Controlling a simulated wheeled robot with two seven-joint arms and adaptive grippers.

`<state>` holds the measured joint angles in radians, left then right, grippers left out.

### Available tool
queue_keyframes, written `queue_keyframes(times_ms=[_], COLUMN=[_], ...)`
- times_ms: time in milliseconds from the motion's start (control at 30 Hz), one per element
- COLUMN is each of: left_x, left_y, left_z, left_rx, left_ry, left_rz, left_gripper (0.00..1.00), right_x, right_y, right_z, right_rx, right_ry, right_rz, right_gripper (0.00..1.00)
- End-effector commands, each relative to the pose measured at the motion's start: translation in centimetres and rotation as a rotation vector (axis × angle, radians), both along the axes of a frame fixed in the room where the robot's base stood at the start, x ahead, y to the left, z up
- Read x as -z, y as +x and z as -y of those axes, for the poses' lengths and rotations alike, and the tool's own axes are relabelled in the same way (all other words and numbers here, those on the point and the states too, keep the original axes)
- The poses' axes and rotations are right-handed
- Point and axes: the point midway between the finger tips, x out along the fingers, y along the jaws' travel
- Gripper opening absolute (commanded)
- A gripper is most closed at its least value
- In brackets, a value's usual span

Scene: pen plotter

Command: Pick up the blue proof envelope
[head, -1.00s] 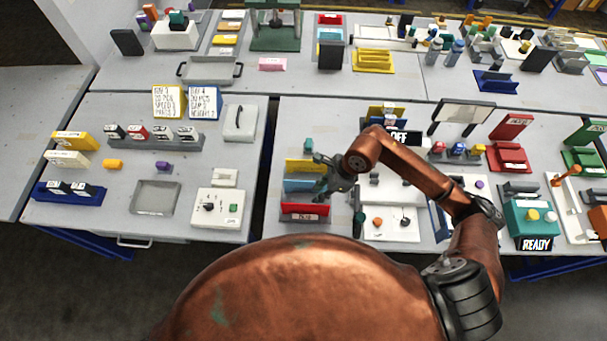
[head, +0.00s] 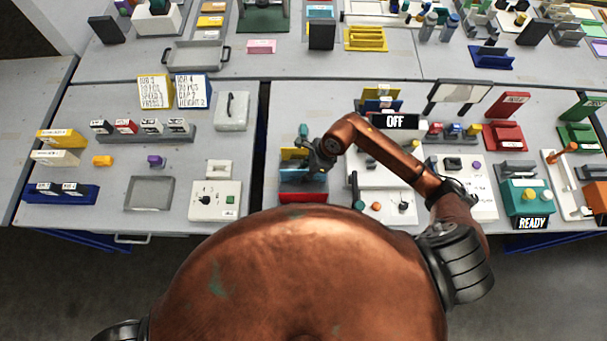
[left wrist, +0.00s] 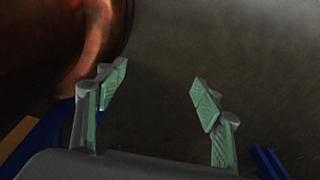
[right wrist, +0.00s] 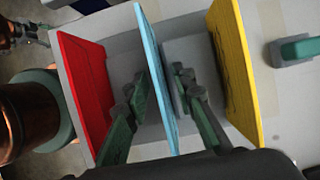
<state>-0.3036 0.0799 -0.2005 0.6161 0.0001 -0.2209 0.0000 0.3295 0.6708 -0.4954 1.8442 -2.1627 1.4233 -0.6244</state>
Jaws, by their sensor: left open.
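The light blue proof envelope (right wrist: 157,65) stands upright as a thin panel between a red panel (right wrist: 88,85) and a yellow panel (right wrist: 233,70) in the right wrist view. My right gripper (right wrist: 162,88) is open, with one finger on each side of the blue envelope. Whether either finger touches it is unclear. In the head view my right gripper (head: 318,158) is over this rack and partly hides the blue envelope. My left gripper (left wrist: 156,95) is open and empty above the dark floor.
A green-topped part (right wrist: 297,49) stands beyond the yellow panel. In the head view, a white panel with knobs (head: 385,204) is just right of the rack. A grey tray (head: 149,193) and a white switch box (head: 215,200) sit on the table to the left.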

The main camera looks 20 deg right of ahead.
Motion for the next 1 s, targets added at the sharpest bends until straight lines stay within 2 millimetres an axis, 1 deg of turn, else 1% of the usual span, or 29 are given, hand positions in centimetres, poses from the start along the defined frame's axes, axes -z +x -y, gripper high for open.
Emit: queue_keyframes(times_ms=[33, 133, 267, 633, 1000], left_x=[-0.07, -0.12, -0.12, -0.06, -0.03], left_y=[0.49, 1.14, 1.35, 0.63, 0.49], left_z=[0.03, 0.08, 0.09, 0.03, 0.02], left_rx=[0.001, 0.002, 0.002, 0.001, 0.0], left_ry=[-0.001, -0.001, -0.001, 0.0, -0.001], left_rz=[0.006, 0.015, 0.018, 0.009, 0.007], left_gripper=[0.61, 0.61, 0.61, 0.61, 0.61], right_x=[0.24, 0.42, 0.41, 0.37, 0.09], right_y=[0.05, 0.09, 0.09, 0.09, 0.12], right_z=[-0.12, -0.14, -0.13, -0.12, -0.13], right_rx=[0.0, 0.0, -0.001, -0.001, -0.001], right_ry=[0.0, -0.001, 0.0, 0.0, -0.001], right_rz=[0.0, 0.002, 0.001, 0.001, 0.003], right_gripper=[0.24, 0.24, 0.24, 0.0, 0.0])
